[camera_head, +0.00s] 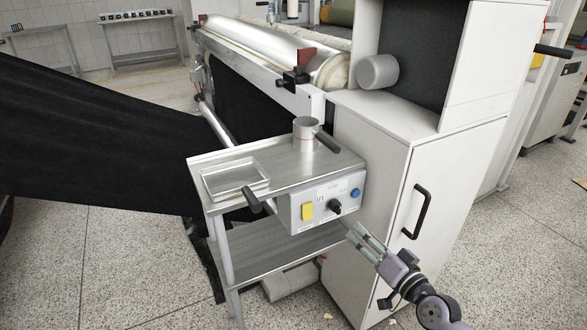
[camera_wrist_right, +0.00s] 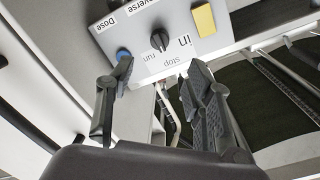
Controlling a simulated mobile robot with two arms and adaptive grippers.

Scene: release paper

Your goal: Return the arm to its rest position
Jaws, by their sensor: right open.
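My right arm comes in from the lower right in the head view. Its gripper (camera_head: 362,236) is close to the control box (camera_head: 298,214), by the box's lower right corner. In the right wrist view the two fingers of this gripper (camera_wrist_right: 160,72) are spread apart with nothing between them. Beyond them are the box's black knob (camera_wrist_right: 159,40), blue button (camera_wrist_right: 123,53) and yellow button (camera_wrist_right: 204,19). Knob and buttons also show in the head view, clear of the fingers. My left gripper is in neither view.
The box hangs on a metal side table (camera_head: 240,160) with a shallow tray (camera_head: 235,178) and a metal pot (camera_head: 306,134) on top. A white cabinet (camera_head: 375,180) with a black handle (camera_head: 417,211) stands right beside my gripper. Speckled floor (camera_head: 130,270) is open at the lower left.

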